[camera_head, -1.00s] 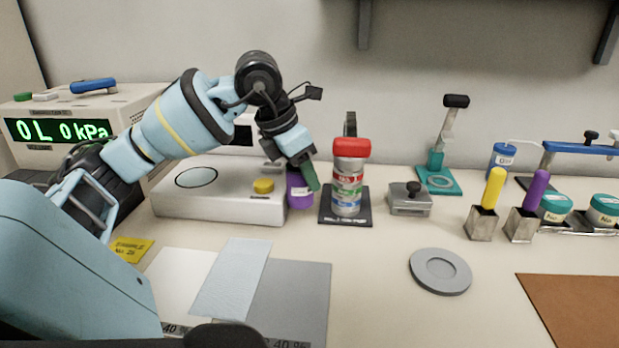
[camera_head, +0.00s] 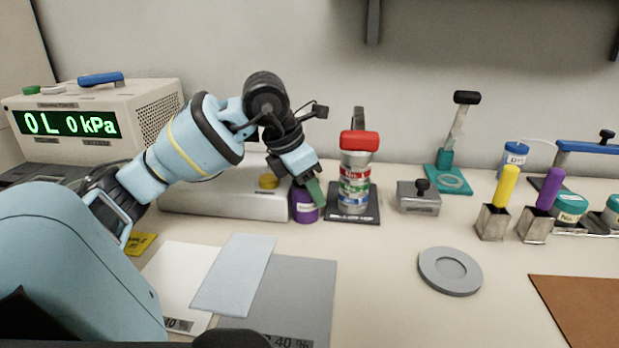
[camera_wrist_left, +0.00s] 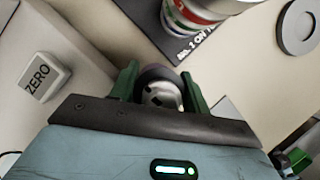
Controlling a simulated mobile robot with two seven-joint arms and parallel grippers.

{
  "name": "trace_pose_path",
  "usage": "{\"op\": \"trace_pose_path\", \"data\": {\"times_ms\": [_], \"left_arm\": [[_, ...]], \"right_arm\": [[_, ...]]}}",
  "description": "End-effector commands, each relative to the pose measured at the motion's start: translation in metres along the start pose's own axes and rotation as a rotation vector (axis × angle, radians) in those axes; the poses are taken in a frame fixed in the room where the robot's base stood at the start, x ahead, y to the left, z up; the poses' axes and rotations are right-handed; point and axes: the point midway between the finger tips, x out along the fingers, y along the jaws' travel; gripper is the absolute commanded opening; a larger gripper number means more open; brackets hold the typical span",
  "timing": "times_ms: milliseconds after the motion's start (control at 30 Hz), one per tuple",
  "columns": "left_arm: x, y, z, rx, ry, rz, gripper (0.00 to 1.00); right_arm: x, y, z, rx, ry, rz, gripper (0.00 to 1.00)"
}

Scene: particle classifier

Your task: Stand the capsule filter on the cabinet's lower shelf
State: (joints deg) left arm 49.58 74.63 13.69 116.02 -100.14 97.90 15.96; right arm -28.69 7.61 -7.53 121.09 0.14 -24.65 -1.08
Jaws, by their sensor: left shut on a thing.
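My left gripper (camera_head: 310,190) is shut on a purple cylinder with a pale label (camera_head: 304,206), which looks like the capsule filter. It is between the instrument and the sieve stack. In the left wrist view, the green fingers (camera_wrist_left: 160,88) are on either side of the purple cylinder (camera_wrist_left: 158,74), whose round silver-grey end faces the camera. The cylinder appears upright and low over the bench; I cannot tell whether it touches. The cabinet and its lower shelf are not recognisable in these views. My right gripper is not in view.
A sieve stack with a red top (camera_head: 356,175) stands close right of the held cylinder. The white instrument (camera_head: 225,202) is close left. A grey block (camera_head: 419,198) and a round grey holder (camera_head: 450,271) lie to the right. Flat sheets (camera_head: 233,275) cover the bench in front.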

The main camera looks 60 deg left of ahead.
Motion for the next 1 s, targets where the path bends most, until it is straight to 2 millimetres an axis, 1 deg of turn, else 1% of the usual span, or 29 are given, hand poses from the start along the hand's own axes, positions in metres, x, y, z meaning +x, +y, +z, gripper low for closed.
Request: {"op": "trace_pose_path", "data": {"times_ms": [33, 200, 467, 567, 667, 733, 1000], "left_arm": [[0.002, 0.0, -0.001, 0.0, 0.001, 0.0, 0.48], [0.001, 0.0, 0.0, 0.0, 0.0, 0.0, 0.68], [0.001, 0.0, 0.0, 0.0, 0.0, 0.0, 0.68], [-0.002, 0.0, 0.001, 0.0, 0.0, 0.0, 0.68], [-0.013, 0.001, 0.001, 0.0, -0.002, 0.002, 0.68], [-0.025, 0.0, 0.002, 0.0, -0.002, 0.003, 0.68], [-0.08, 0.0, 0.002, 0.001, -0.003, 0.002, 0.68]], "right_arm": [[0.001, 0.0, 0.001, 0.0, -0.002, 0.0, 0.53], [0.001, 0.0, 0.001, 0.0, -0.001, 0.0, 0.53], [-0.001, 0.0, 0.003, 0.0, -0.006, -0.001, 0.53], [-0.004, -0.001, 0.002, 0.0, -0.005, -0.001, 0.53], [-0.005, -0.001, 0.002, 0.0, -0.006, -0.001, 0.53], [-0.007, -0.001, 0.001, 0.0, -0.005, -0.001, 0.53], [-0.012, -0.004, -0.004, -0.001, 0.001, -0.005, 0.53]]}}
